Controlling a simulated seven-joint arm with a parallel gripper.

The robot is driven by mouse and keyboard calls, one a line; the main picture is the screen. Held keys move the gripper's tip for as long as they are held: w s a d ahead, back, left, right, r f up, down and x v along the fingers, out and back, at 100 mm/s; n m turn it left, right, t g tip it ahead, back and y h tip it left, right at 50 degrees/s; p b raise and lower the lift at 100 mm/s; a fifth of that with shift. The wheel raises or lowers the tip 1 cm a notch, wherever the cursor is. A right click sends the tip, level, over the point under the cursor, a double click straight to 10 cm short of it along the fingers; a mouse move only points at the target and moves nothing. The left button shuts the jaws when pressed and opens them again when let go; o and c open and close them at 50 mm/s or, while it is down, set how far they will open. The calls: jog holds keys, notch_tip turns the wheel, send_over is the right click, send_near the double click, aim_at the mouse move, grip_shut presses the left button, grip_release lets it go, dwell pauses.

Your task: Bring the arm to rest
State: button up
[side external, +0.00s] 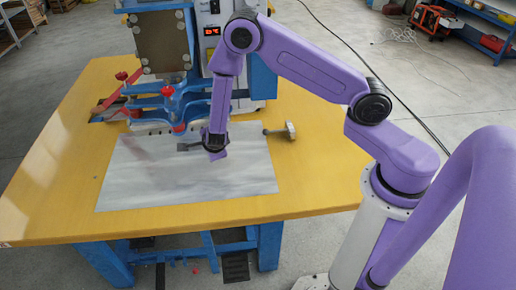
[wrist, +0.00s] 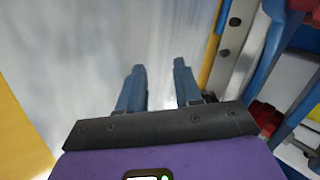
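My gripper (side external: 188,147) hangs over the grey metal sheet (side external: 240,175) on the yellow table (side external: 310,175), in front of the blue machine. In the wrist view, my gripper (wrist: 159,68) shows two blue-grey fingers standing apart with nothing between them. The blurred grey surface of the sheet (wrist: 90,50) fills the view behind the fingers. My purple arm reaches in from the right, bent at the elbow. The height of the fingers above the sheet is hard to tell.
A blue and white machine (side external: 265,75) with red knobs stands behind the sheet. A small metal tool (side external: 280,131) lies on the table to the right. Red-handled parts (side external: 112,100) are on the left. The table's front and right are clear.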

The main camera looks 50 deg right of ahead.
jog(key=s+a+r+n+y, duration=0.4)
jog(key=a+r+n+y, duration=0.2)
jog(key=a+r+n, duration=0.4)
jog(key=s+a+r+n+g+y, duration=0.1)
jog(key=s+a+r+n+g, duration=0.15)
jog(key=s+n, duration=0.2)
jog(key=s+a+r+n+g+y, duration=0.1)
jog(key=s+a+r+n+y, duration=0.15)
jog(key=s, duration=0.35)
jog(key=s+d+r+n+g, duration=0.1)
jog(key=s+r+n, duration=0.1)
jog(key=s+n, duration=0.3)
jog(key=s+d+r+n+g, duration=0.2)
jog(key=s+r+n, duration=0.15)
jog(key=s, duration=0.35)
jog(key=s+d+r+n+h, duration=0.2)
jog(key=s+d+n+h, duration=0.2)
jog(key=s+d+n, duration=0.5)
jog(key=d+n, duration=0.1)
jog(key=d, duration=0.2)
jog(key=shift+r+h, duration=0.25)
jog(key=shift+h, duration=0.1)
jog(key=shift+d+n, duration=0.1)
jog(key=shift+n, duration=0.15)
